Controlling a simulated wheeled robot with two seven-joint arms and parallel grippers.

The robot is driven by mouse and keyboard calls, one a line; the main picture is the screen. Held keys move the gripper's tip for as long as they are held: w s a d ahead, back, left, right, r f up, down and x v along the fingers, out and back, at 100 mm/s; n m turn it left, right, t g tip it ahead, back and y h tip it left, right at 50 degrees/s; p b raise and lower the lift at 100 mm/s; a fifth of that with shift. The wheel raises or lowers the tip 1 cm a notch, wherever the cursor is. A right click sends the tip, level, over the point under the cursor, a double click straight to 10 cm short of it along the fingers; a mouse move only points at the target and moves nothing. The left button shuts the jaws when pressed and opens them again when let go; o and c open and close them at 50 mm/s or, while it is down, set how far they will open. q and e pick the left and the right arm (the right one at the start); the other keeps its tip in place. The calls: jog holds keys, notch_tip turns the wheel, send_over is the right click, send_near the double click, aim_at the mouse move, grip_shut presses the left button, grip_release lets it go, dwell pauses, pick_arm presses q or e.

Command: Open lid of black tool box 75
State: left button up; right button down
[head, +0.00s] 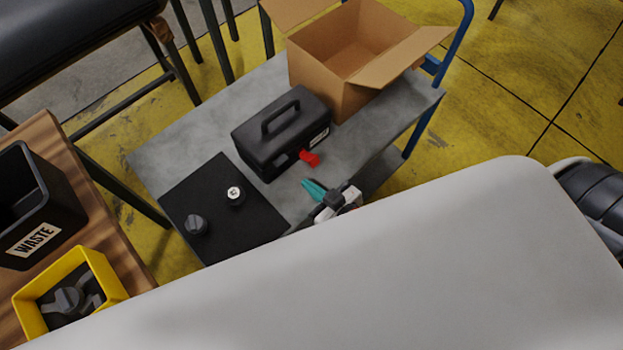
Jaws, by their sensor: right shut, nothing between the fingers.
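The black tool box (281,132) stands on a grey cart top, with its lid down and a handle on top. A red latch (309,158) sticks out from its front side, next to a white label. My right gripper (313,190) has teal fingertips and is shut and empty. It is in front of the tool box, a little below the red latch in the picture and apart from it. My left gripper is not in view. My own large white arm link hides the lower right of the scene.
An open cardboard box (345,60) stands just behind the tool box on the cart (190,135). A black mat (222,210) with two small round parts lies at the front left. A waste bin (35,205) and yellow bin (65,300) stand on a wooden table.

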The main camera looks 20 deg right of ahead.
aim_at(277, 156)
jog(key=w+f+b, duration=0.1)
jog(key=w+a+f+b, duration=0.1)
jog(key=b, duration=0.1)
jog(key=w+f+b, duration=0.1)
jog(key=w, duration=0.1)
jog(key=shift+a+f, duration=0.2)
jog(key=shift+a, duration=0.05)
jog(key=shift+w+a+r, duration=0.15)
jog(key=shift+w+a, duration=0.05)
jog(key=shift+w, duration=0.35)
jog(key=shift+w+a+r, duration=0.15)
jog(key=shift+w, duration=0.35)
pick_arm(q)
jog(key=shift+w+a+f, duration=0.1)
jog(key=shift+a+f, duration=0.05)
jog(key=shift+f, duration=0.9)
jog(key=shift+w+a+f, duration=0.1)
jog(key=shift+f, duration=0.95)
pick_arm(e)
jog(key=shift+x, duration=0.9)
jog(key=shift+r, duration=0.15)
pick_arm(q)
jog(key=shift+p, duration=0.3)
pick_arm(e)
notch_tip(277, 156, up, 3)
jog(key=p, duration=0.4)
jog(key=shift+w+r, duration=0.15)
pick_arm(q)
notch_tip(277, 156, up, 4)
